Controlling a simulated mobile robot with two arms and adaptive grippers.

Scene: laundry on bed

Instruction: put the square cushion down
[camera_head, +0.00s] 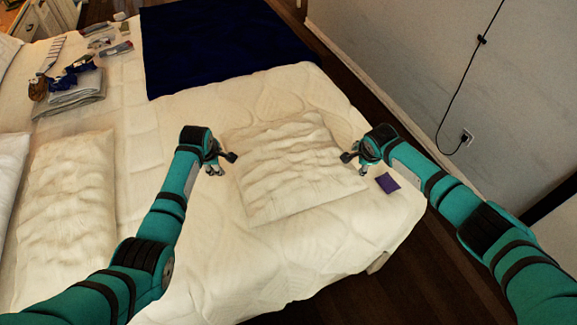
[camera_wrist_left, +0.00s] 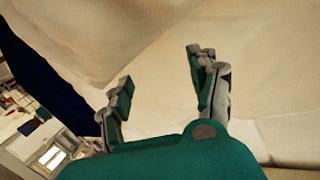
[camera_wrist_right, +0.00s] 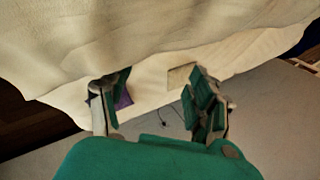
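The white square cushion (camera_head: 290,165), with a wrinkled surface, lies flat on the bed near its front right corner. My left gripper (camera_head: 224,163) is at the cushion's left edge, and my right gripper (camera_head: 350,162) is at its right edge. In the left wrist view my left fingers (camera_wrist_left: 163,80) stand apart with nothing between them. In the right wrist view my right fingers (camera_wrist_right: 160,85) also stand apart and hold nothing. Whether either fingertip touches the cushion I cannot tell.
The bed (camera_head: 210,265) has a dark blue blanket (camera_head: 220,45) at the far end. A small purple item (camera_head: 388,183) lies near the right edge. Another pillow (camera_head: 65,195) and folded clothes (camera_head: 75,90) lie at left. A wall (camera_head: 400,60) stands at right.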

